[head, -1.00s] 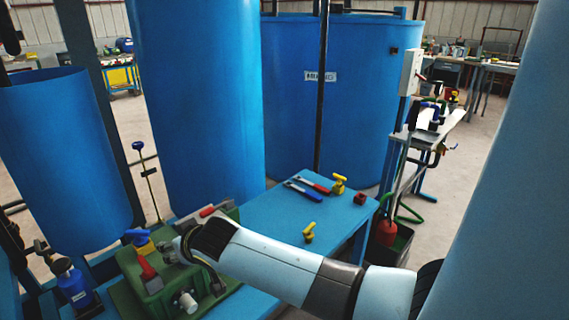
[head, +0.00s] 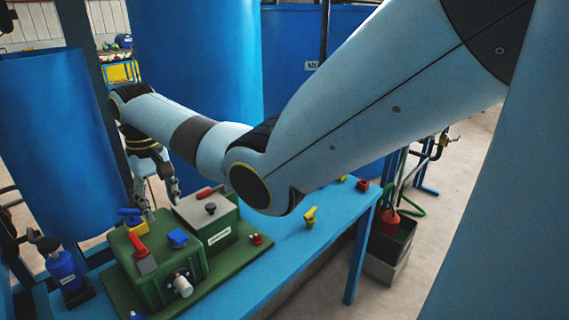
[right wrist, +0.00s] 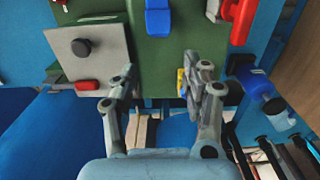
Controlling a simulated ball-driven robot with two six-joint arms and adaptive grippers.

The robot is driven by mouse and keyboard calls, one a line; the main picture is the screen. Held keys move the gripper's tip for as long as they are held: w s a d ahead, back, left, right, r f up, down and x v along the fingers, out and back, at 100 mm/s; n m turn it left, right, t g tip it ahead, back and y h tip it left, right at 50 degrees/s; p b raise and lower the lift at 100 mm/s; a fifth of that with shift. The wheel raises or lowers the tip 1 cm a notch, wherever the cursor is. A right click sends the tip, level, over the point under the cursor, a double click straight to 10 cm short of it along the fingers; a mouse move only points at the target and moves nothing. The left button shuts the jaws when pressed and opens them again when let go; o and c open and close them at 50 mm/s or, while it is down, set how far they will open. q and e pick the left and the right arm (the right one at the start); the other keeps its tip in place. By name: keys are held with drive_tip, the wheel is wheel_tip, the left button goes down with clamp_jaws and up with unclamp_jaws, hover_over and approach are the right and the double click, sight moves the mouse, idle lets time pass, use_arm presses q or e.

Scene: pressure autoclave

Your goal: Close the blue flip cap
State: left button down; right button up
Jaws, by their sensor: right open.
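The blue flip cap (head: 178,238) is a small blue piece on top of the green housing (head: 152,284). It also shows at the top middle of the right wrist view (right wrist: 158,18). I cannot tell how far it is tilted. My right gripper (head: 162,203) is open and empty, pointing down just behind the cap and apart from it. In the right wrist view its two fingers (right wrist: 163,82) are spread, with the cap ahead of the gap between them. My left gripper is not in view.
A red lever (head: 139,247) and a blue-handled valve (head: 130,213) are close to the cap. A grey-lidded green box (head: 210,224) stands beside the housing. A blue bottle (head: 64,272) is at the left.

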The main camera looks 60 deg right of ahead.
wheel_tip(320, 180, up, 8)
drive_tip(key=r, duration=0.1)
drive_tip(key=s+a+f+n+t+b, duration=0.1)
drive_tip(key=s+f+b, duration=0.1)
drive_tip(key=s+f, duration=1.4)
drive_tip(key=s+a+f+n+t+h+b, duration=0.1)
drive_tip(key=s+a+f, duration=0.1)
drive_tip(key=s+f, duration=1.5)
drive_tip(key=shift+f+n+b, duration=0.4)
drive_tip(key=shift+f, duration=3.4)
drive_tip(key=shift+a, duration=0.1)
